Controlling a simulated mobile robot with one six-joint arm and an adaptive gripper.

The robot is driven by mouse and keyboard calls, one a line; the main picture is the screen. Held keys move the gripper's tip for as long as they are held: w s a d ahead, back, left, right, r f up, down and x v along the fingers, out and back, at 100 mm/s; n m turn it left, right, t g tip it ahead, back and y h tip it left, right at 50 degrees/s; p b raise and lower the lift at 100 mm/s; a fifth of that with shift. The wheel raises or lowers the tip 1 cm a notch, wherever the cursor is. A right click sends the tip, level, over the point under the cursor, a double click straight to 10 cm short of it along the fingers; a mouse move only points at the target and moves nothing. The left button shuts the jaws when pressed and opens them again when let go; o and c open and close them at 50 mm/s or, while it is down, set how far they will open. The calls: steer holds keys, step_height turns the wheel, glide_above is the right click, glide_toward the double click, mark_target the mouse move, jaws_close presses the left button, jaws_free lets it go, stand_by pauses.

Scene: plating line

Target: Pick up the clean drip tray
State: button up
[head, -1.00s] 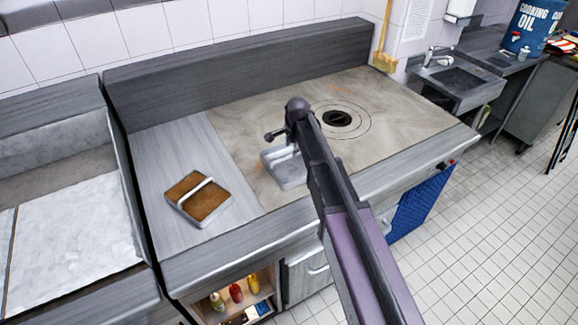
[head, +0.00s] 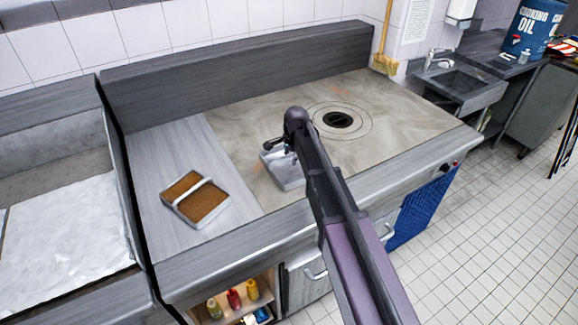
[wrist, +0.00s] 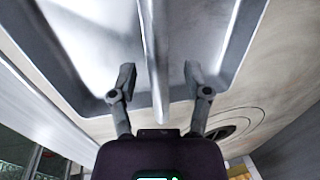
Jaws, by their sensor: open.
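The clean drip tray (head: 290,176) is a pale grey metal tray on the beige cooktop, partly hidden behind my arm in the head view. In the wrist view the tray (wrist: 88,35) fills the upper part, with a bar handle (wrist: 157,60) across its middle. My gripper (wrist: 159,80) is open, with one finger on each side of the handle and gaps between. In the head view my gripper (head: 282,146) is over the tray, partly hidden by my arm. A second tray (head: 197,199) with brown contents and a light handle lies to the left.
The cooktop (head: 385,110) has a round dark opening (head: 337,119) to the right of the tray. A tall grey backsplash (head: 240,72) runs behind. Bottles (head: 234,299) stand on a shelf below.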

mark_target(290, 156)
jaws_close()
steer(key=shift+r, duration=0.1)
stand_by(0.5)
step_height(290, 156, up, 2)
steer(key=p, duration=0.2)
steer(key=shift+r+p, duration=0.25)
steer(key=shift+p, duration=0.1)
steer(key=shift+s+r+p, duration=0.45)
steer(key=shift+r+p, duration=0.2)
steer(key=s+a+r+p, duration=0.1)
steer(key=s, duration=1.4)
steer(key=shift+a, duration=0.4)
